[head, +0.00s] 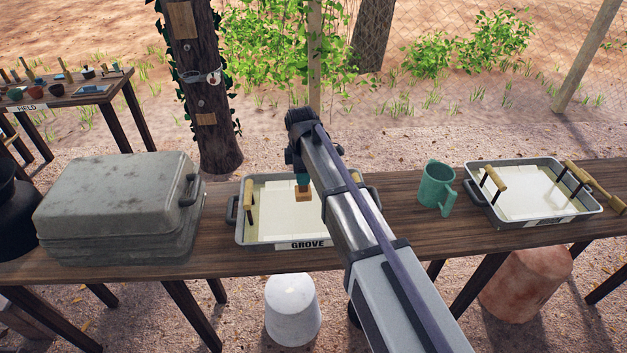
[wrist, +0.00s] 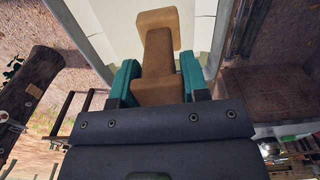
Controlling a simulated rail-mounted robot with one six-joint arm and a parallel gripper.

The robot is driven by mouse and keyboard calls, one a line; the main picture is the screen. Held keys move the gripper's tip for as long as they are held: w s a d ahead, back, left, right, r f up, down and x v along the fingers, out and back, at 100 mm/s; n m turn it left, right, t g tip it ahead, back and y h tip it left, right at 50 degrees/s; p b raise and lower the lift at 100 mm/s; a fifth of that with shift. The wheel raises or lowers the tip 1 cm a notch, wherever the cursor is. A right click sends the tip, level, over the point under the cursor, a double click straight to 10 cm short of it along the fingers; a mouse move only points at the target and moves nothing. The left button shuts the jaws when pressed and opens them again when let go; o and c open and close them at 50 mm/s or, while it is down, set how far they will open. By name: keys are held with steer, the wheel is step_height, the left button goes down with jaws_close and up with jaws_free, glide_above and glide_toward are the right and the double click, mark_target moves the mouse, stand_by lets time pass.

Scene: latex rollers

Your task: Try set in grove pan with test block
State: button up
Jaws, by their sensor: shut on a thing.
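The pan labelled GROVE (head: 238,229) is a grey tray on the bench, with a pale, whitish sheet or layer inside. My gripper (head: 303,182) is over the pan, with its teal fingers pointing down. The gripper (wrist: 158,82) is shut on a brown wooden test block (wrist: 157,52), which has a narrow stem and a wider end. The test block also shows in the head view (head: 303,195), over the pale layer. I cannot tell whether it touches that layer. My arm hides the right part of the pan.
A wooden-handled tool (head: 249,198) stands at the pan's left side. A grey lidded case (head: 115,205) is to the left. A green mug (head: 435,188) and a second pan (head: 488,208) with wooden-handled tools are to the right. A white bucket (head: 292,310) stands below the bench.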

mark_target(304, 195)
steer(key=shift+w+d+r, duration=0.15)
steer(key=shift+w+d, duration=0.15)
steer(key=shift+w, duration=0.05)
steer(key=shift+s+a, duration=0.1)
steer(key=shift+a, duration=0.1)
step_height(304, 195, down, 10)
steer(key=b, duration=1)
steer(key=shift+f+b, duration=0.6)
steer(key=shift+b, duration=0.05)
step_height(304, 195, up, 10)
steer(key=p, duration=1)
steer(key=shift+r, duration=0.2)
steer(key=shift+f, duration=0.15)
